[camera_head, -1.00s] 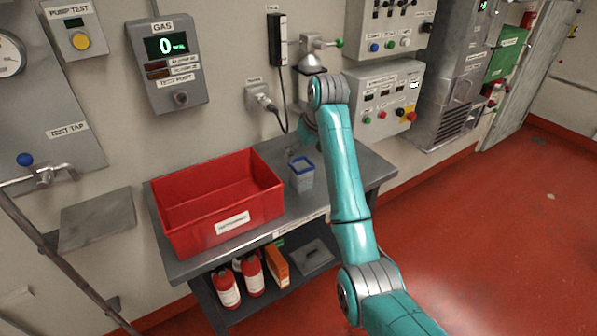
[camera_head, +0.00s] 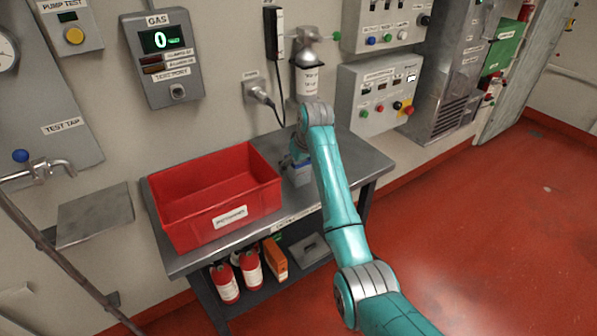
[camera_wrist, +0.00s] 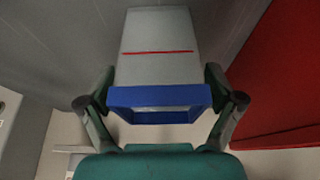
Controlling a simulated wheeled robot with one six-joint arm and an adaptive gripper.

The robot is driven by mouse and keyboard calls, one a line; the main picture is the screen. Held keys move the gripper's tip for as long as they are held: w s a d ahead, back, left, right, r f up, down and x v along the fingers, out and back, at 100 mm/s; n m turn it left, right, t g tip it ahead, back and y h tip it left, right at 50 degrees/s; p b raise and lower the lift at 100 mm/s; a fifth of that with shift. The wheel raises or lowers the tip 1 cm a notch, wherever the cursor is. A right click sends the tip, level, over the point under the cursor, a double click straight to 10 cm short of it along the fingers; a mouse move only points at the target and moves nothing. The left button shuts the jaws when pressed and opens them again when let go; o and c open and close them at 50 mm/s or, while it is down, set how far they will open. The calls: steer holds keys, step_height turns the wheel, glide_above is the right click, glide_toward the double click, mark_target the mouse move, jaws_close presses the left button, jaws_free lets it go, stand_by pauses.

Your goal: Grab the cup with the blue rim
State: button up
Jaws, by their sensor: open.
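The cup with the blue rim (camera_head: 299,176) stands on the grey metal bench, just right of the red bin. It is partly hidden by my arm in the head view. In the wrist view the grey cup (camera_wrist: 160,30) shows a red line on its side, and its blue rim faces the camera. My gripper (camera_wrist: 160,78) is open, with one finger on each side of the cup near the rim. Small gaps seem to show between the fingers and the cup; contact is not clear. In the head view my gripper is mostly hidden behind my arm.
A red bin (camera_head: 160,215) stands close left of the cup; its wall also shows in the wrist view (camera_wrist: 285,80). The bench (camera_head: 345,165) is bare on the right. A labelled dispenser (camera_head: 307,85) and a cable are on the wall behind. Red bottles (camera_head: 251,270) sit on the lower shelf.

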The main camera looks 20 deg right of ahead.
steer(key=c, duration=1.1)
